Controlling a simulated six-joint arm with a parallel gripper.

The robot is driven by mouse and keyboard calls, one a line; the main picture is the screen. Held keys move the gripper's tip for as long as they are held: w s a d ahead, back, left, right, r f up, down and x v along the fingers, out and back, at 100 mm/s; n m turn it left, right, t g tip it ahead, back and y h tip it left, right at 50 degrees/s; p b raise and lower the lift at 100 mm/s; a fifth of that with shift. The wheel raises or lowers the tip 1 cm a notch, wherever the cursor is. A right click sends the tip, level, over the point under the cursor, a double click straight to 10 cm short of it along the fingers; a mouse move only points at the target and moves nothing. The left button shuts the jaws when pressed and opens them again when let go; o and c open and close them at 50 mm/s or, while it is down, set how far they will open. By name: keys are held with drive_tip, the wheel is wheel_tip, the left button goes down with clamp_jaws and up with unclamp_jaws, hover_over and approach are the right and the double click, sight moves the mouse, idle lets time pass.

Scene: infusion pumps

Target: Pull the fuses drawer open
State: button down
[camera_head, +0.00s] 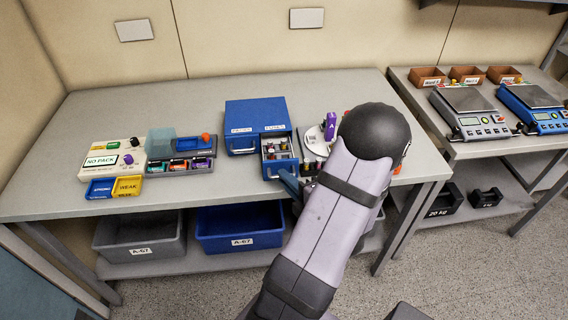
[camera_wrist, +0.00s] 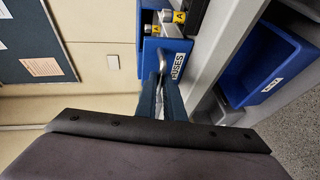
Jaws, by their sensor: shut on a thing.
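The blue two-drawer cabinet (camera_head: 256,113) stands on the grey bench. Its right drawer, the fuses drawer (camera_head: 281,168), is pulled out towards the front, and small cylindrical fuses (camera_head: 277,145) show inside it. In the wrist view, the drawer front (camera_wrist: 149,46) carries a FUSES label (camera_wrist: 178,66) and a metal handle (camera_wrist: 163,60). My gripper (camera_wrist: 160,82) is shut on that handle, in front of the drawer. In the head view my gripper (camera_head: 289,181) is partly hidden by my arm. The left drawer (camera_head: 240,144) is shut.
A pack tester (camera_head: 112,160) with blue and yellow trays (camera_head: 127,187) sits left on the bench. A round white stand (camera_head: 314,138) with a purple item (camera_head: 330,125) is close right of the drawer. Scales (camera_head: 465,108) stand on the right table. Bins (camera_head: 240,225) sit below.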

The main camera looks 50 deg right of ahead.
drive_tip(key=s+a+p, duration=0.2)
drive_tip(key=shift+f+p, duration=0.1)
drive_tip(key=shift+p, duration=0.3)
drive_tip(key=c, duration=1.9)
unclamp_jaws()
drive_tip(key=shift+d, duration=0.1)
drive_tip(key=shift+o, duration=0.2)
drive_tip(key=p+v, duration=0.2)
drive_tip(key=v, duration=0.5)
